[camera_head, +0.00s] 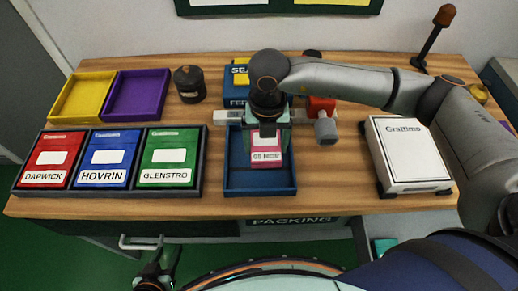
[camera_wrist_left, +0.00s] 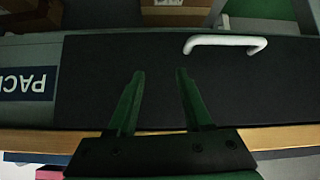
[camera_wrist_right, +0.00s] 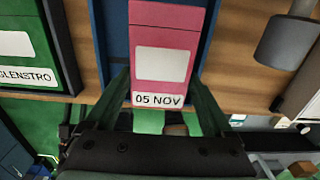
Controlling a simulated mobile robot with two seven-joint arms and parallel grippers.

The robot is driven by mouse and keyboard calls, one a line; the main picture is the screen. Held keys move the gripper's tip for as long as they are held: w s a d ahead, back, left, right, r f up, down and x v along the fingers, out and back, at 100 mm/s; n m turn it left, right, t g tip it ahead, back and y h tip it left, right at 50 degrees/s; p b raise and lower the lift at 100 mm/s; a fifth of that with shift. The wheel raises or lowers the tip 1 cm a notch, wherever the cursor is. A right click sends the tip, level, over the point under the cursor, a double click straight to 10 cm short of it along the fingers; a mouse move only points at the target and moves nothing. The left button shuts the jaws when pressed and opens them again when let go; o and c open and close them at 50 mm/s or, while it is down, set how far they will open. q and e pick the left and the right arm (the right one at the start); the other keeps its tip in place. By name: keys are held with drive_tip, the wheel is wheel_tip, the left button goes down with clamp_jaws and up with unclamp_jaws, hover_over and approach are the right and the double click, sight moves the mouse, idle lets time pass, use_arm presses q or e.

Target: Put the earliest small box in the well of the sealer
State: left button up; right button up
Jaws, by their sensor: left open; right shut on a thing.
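A pink small box (camera_head: 265,155) labelled "05 NOV" is over the blue tray (camera_head: 260,191); it also shows in the right wrist view (camera_wrist_right: 164,55). My right gripper (camera_head: 267,128) points down and is shut on this box. I cannot tell whether the box touches the tray floor. Behind the gripper stands a blue unit (camera_head: 236,78) with a yellow panel, its lettering starting "SEA", partly hidden by my arm. Grey and red parts show beside the gripper. My left gripper (camera_wrist_left: 157,75) is open and empty, low before the bench front.
Red (camera_head: 53,160), blue (camera_head: 107,158) and green (camera_head: 168,158) boxes stand in a dark rack at left. Yellow (camera_head: 84,97) and purple (camera_head: 137,95) trays lie behind, near a dark canister (camera_head: 190,83).

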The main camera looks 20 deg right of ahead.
sight(259, 142)
drive_tip(key=shift+w+a+f, duration=0.3)
drive_tip(key=shift+w+f, duration=0.15)
drive_tip(key=shift+f, duration=0.2)
drive_tip(key=shift+w+a+f, duration=0.25)
drive_tip(key=shift+w+f, duration=0.15)
drive_tip(key=shift+f, duration=0.2)
drive_tip(key=shift+f+p, duration=0.3)
drive_tip(key=shift+f, duration=1.2)
drive_tip(key=shift+f, duration=0.2)
drive_tip(key=o, duration=1.2)
drive_tip(key=shift+r, duration=0.2)
wheel_tip(259, 142, up, 12)
drive_tip(key=shift+r+b, duration=0.1)
drive_tip(key=shift+b, duration=0.3)
